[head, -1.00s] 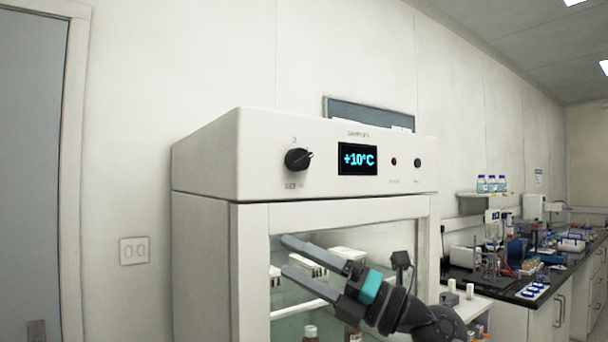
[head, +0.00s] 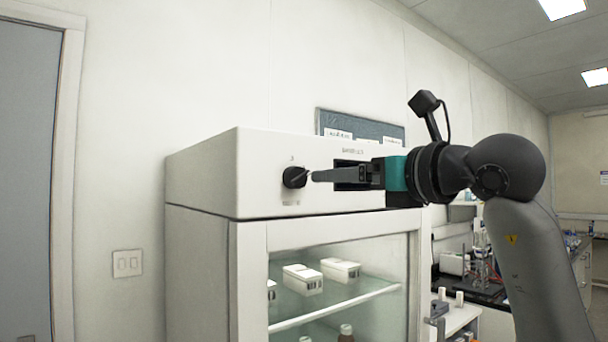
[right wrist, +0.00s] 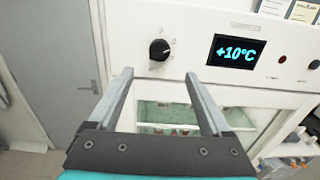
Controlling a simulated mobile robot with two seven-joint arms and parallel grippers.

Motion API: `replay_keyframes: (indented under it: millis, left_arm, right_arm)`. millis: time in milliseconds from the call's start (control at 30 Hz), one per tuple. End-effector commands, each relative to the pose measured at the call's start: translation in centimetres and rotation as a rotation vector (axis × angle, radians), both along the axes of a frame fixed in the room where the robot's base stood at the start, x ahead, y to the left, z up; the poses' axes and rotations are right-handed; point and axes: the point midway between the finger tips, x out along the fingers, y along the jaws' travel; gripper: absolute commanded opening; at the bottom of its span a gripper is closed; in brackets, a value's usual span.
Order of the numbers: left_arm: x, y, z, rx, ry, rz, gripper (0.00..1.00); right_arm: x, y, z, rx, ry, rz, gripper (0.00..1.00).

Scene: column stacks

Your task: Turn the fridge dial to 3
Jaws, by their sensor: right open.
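The fridge (head: 200,240) is a white cabinet with a glass door and a control panel on top. Its black dial (head: 294,177) sits on the panel; it also shows in the right wrist view (right wrist: 159,49), ahead of and between the fingers, with a light pointer mark toward the upper right. The display (right wrist: 235,51) reads +10°C; my arm covers most of it in the head view. My right gripper (head: 318,176) reaches in from the right, its fingertips close to the dial. In the right wrist view the gripper (right wrist: 158,74) is open and empty, apart from the dial. My left gripper is not in view.
White boxes (head: 303,279) and bottles stand on shelves behind the glass door. A grey door (head: 35,180) is at the left. A lab bench (head: 485,292) with equipment lies to the right. A framed board (head: 375,128) is behind the fridge top.

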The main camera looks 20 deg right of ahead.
Motion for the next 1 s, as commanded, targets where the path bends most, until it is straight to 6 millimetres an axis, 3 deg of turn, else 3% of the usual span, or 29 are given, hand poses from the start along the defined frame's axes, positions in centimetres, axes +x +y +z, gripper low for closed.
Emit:
replay_keyframes:
  millis: [200, 400, 600, 933, 1000]
  left_arm:
    - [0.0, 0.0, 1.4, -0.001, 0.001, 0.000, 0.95]
    - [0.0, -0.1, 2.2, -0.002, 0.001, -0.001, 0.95]
    - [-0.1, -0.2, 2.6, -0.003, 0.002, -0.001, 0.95]
    - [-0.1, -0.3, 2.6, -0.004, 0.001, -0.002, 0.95]
    - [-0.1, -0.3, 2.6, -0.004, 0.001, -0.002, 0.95]
  right_arm:
    - [4.7, 1.9, 0.2, 0.003, 0.004, 0.005, 0.83]
    - [7.9, 3.0, 0.1, 0.000, 0.002, 0.003, 0.83]
    - [9.5, 3.5, 0.1, 0.000, 0.000, 0.002, 0.83]
    - [9.8, 3.6, 0.0, -0.001, 0.000, 0.002, 0.83]
    - [9.8, 3.6, 0.0, -0.001, 0.000, 0.002, 0.77]
